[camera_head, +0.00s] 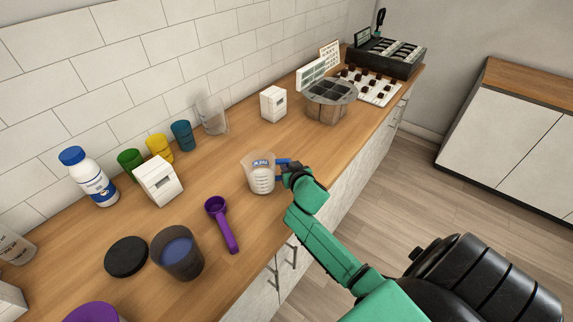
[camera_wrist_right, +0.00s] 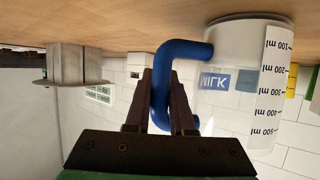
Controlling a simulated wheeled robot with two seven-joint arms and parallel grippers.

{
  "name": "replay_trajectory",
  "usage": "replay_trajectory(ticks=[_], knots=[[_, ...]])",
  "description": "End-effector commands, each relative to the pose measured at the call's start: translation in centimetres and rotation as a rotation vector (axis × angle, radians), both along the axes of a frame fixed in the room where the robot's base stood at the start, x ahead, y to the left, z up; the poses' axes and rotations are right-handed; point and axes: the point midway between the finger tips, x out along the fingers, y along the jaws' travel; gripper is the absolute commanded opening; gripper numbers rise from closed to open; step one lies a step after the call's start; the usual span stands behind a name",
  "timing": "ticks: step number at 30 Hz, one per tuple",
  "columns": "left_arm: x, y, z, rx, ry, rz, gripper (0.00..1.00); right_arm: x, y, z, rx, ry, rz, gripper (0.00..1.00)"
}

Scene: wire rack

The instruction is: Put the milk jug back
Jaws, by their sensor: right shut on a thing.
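The milk jug (camera_head: 259,176) is a clear measuring jug with a blue handle and a blue label, upright at the middle of the wooden counter. In the right wrist view, which is upside down, the jug (camera_wrist_right: 236,85) shows its millilitre scale. My right gripper (camera_head: 289,172) is at its right side, with the two fingers (camera_wrist_right: 162,95) closed around the blue handle (camera_wrist_right: 184,50). The jug's base looks to be at or very near the counter top; I cannot tell whether it touches. My left gripper is not in view.
A purple scoop (camera_head: 222,222), a dark cup (camera_head: 178,252) and a black lid (camera_head: 126,256) lie left of the jug. Coloured cups (camera_head: 159,147), white boxes (camera_head: 158,181) and a white bottle (camera_head: 88,178) stand near the wall. A round grey container (camera_head: 330,104) stands farther back. Counter around the jug is clear.

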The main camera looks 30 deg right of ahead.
Motion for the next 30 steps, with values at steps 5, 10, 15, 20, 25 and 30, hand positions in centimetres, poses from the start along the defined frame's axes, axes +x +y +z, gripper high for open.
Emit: replay_trajectory(ticks=[5,10,15,20,25,30], knots=[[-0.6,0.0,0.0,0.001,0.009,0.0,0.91,0.1,0.0,0.1,0.0,-0.005,0.0,0.0],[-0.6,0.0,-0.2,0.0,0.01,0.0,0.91,0.0,0.0,-0.1,-0.001,-0.002,0.0,0.41],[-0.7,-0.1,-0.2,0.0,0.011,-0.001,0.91,0.0,0.0,-0.1,0.0,-0.002,0.0,0.52],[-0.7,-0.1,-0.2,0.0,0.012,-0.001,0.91,0.0,0.0,-0.1,-0.001,-0.002,0.0,0.52],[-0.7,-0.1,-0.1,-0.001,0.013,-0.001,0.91,-0.9,0.2,0.3,0.001,-0.001,0.001,0.52],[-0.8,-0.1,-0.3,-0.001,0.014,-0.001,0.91,-3.5,1.0,1.4,0.001,-0.001,0.001,0.52]])
